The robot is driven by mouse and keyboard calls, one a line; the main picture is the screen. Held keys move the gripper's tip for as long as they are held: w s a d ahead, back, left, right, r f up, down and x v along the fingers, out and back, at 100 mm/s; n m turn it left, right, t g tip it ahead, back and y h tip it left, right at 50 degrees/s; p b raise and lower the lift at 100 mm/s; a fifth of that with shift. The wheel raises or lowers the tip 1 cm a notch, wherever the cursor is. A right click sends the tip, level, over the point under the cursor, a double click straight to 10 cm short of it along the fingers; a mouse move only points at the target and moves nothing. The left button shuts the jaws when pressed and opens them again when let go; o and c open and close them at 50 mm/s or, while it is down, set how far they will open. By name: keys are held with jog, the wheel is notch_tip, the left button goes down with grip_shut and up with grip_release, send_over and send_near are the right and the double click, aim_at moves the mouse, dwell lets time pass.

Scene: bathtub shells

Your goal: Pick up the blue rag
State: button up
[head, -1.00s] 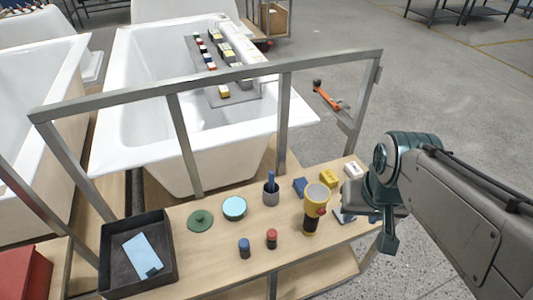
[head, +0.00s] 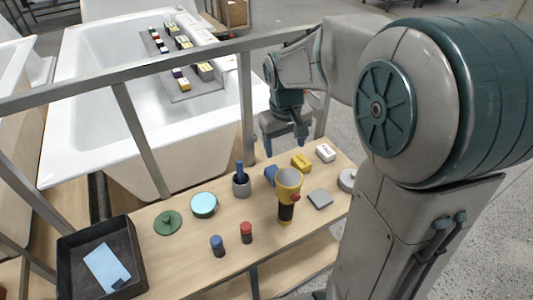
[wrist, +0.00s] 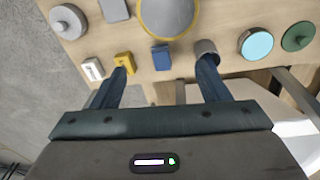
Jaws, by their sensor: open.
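The blue rag (head: 270,174) looks like a small folded blue block on the wooden bench top, just behind the yellow flashlight and left of a yellow block. The flashlight's head partly hides it in the head view. In the wrist view, the blue rag (wrist: 161,57) lies between the two fingers and beyond their tips, near the middle. My gripper (head: 284,143) is open and empty above the back edge of the bench. In the wrist view, my gripper (wrist: 163,70) has its fingers wide apart, with nothing between them.
The yellow flashlight (head: 288,187) stands upright close to the rag. A grey cup (head: 241,186) with a blue-handled tool stands left. Yellow (head: 301,162) and white (head: 325,152) blocks sit right. A metal rail (head: 180,68) runs above the bench's back. A dark tray (head: 68,262) is at left.

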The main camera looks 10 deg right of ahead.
jog(key=n+g+b, duration=0.1)
jog(key=b, duration=0.2)
send_over(274, 172)
notch_tip(274, 172, down, 10)
jog(key=shift+y, duration=0.4)
jog(key=f, duration=0.4)
jog(key=f+b, duration=0.1)
jog(key=f, duration=0.3)
jog(key=shift+s+d+f, duration=0.15)
jog(key=shift+d+f, duration=0.05)
jog(key=shift+f, duration=0.15)
jog(key=f, duration=0.5)
jog(key=shift+w+a+f, duration=0.1)
jog(key=shift+w+a, duration=0.05)
jog(key=shift+w, duration=0.15)
jog(key=shift+c, duration=0.3)
jog(key=c, duration=1)
